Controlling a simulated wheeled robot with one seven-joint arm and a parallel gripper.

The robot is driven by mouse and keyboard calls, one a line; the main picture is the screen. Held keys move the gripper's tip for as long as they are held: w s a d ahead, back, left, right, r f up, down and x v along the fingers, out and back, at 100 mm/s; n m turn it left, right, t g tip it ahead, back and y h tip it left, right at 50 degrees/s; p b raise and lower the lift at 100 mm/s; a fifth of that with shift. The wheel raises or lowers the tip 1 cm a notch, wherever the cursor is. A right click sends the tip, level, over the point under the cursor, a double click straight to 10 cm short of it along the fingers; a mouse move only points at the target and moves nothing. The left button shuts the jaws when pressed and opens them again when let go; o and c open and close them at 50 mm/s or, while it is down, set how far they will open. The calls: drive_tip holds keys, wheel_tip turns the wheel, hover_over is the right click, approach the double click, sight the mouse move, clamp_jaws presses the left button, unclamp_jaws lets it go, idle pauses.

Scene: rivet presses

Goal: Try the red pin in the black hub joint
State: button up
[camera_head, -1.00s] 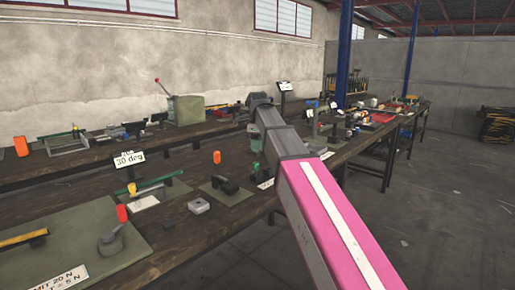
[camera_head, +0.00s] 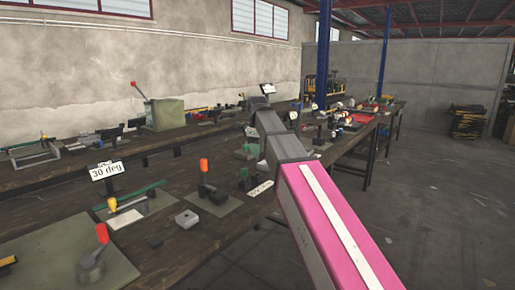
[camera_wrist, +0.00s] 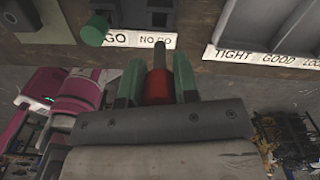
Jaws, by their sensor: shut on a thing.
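In the wrist view my gripper (camera_wrist: 156,72) is shut on the red pin (camera_wrist: 158,87). The pin's red body sits between the green fingers and its thin grey end points away from me, over the bench. In the head view my arm hides the gripper and pin. A black joint (camera_head: 208,192) with an upright red-tipped lever stands on a green plate, left of my arm; it may be the black hub joint. Another red-tipped lever sits on a grey hub (camera_head: 91,268) at the lower left. I cannot tell the pin touching anything.
In the wrist view a GO / NO GO label (camera_wrist: 140,39) lies beyond the fingertips, with a green cylinder (camera_wrist: 94,32) beside it. A TIGHT GOOD LOOSE label (camera_wrist: 265,57) is at the right. The head view shows a 30 deg sign (camera_head: 107,170) and a grey block (camera_head: 187,219).

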sight(257, 159)
drive_tip(key=shift+f, duration=2.4)
drive_tip(key=shift+f, duration=1.95)
drive_tip(key=o, duration=1)
drive_tip(key=shift+r, duration=0.1)
wheel_tip(257, 159, up, 11)
drive_tip(key=shift+f, duration=0.2)
